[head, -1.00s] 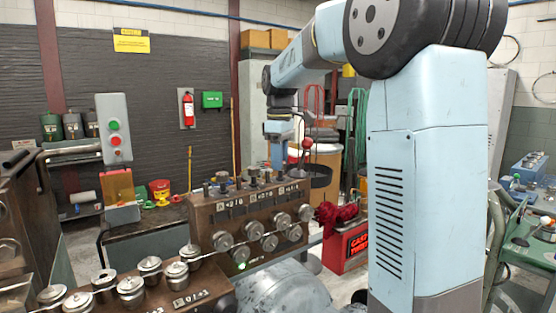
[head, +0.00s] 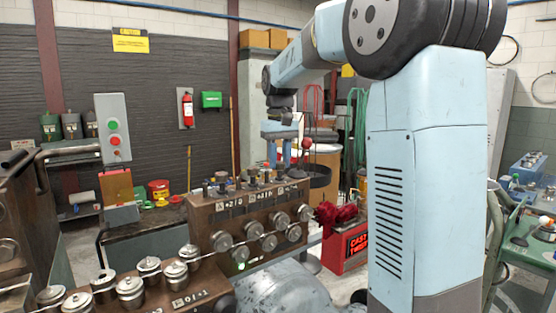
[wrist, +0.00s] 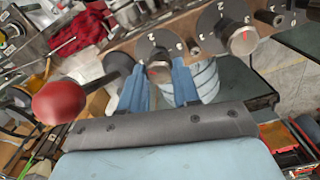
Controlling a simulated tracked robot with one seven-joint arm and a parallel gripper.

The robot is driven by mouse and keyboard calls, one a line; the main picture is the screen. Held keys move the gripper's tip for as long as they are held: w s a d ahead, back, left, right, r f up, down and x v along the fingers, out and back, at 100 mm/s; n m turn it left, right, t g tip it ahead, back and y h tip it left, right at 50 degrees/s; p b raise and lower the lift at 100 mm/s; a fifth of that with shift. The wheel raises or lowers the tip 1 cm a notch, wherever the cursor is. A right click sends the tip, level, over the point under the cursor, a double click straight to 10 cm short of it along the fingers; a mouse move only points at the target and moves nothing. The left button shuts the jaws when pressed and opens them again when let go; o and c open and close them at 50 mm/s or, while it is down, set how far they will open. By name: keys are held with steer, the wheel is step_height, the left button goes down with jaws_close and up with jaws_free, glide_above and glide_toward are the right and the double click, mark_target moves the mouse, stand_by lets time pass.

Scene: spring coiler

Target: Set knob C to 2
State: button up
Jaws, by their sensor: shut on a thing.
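My gripper (head: 280,166) points down at the top of the brown coiler block (head: 205,215) in the head view. In the wrist view its two blue fingers (wrist: 160,88) are closed on either side of a silver knob (wrist: 158,70). That knob stands on a dark round dial with pale numerals, among them a 2 and a 3. A second silver knob (wrist: 243,40) with a similar dial stands to its right, free of the gripper. No knob letter is readable, so I cannot tell which is C. The held knob's pointer is not clear.
A red ball handle (wrist: 58,102) on a dark lever stands close left of my fingers in the wrist view. Several silver rollers (head: 222,241) line the block's front.

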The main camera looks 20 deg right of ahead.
mark_target(280, 162)
steer(key=m, duration=0.4)
steer(key=shift+s+f+m, duration=0.1)
steer(key=shift+m, duration=2)
steer(key=o, duration=1.1)
steer(key=shift+c, duration=0.2)
step_height(280, 162, up, 14)
steer(key=shift+f, duration=0.1)
